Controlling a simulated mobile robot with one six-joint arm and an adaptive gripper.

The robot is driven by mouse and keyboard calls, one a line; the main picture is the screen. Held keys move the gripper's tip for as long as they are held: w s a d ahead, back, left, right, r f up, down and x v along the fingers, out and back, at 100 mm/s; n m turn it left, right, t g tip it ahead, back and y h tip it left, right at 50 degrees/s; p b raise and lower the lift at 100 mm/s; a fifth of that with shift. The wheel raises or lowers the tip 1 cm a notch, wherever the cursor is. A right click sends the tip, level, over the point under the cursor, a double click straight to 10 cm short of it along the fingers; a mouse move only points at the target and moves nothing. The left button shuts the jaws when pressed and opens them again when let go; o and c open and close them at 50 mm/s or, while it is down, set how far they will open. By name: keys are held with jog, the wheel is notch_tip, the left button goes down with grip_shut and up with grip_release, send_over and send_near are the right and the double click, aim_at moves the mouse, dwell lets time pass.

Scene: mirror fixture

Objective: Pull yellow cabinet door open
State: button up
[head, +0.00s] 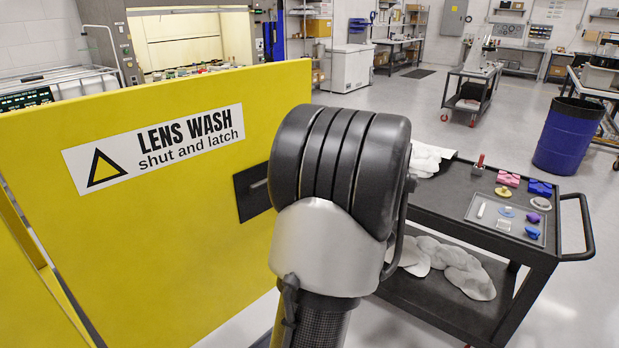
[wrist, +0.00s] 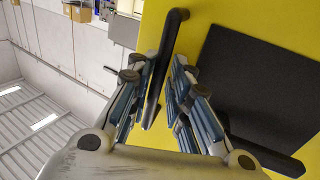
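The yellow cabinet door (head: 130,230) fills the left of the head view, with a white "LENS WASH shut and latch" sign (head: 155,148). A dark plate (head: 247,198) with a handle (head: 258,184) is at its right side, partly hidden behind my arm. In the wrist view, the black bar handle (wrist: 163,70) stands out from the yellow door (wrist: 240,22), beside the dark plate (wrist: 255,85). My gripper (wrist: 163,85) has a finger on each side of the bar. A gap shows on the right; contact on the left is unclear. The fingertips are hidden in the head view.
A black cart (head: 450,214) with small parts on top and cloths below stands right of my arm. A blue barrel (head: 570,135) and another cart (head: 470,92) stand farther back. Grey floor (head: 420,115) is clear between them.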

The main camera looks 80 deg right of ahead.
jog(key=shift+s, duration=0.15)
jog(key=shift+s+a, duration=0.15)
jog(key=shift+a, duration=0.1)
jog(key=v, duration=1.1)
jog(key=shift+s+a, duration=0.1)
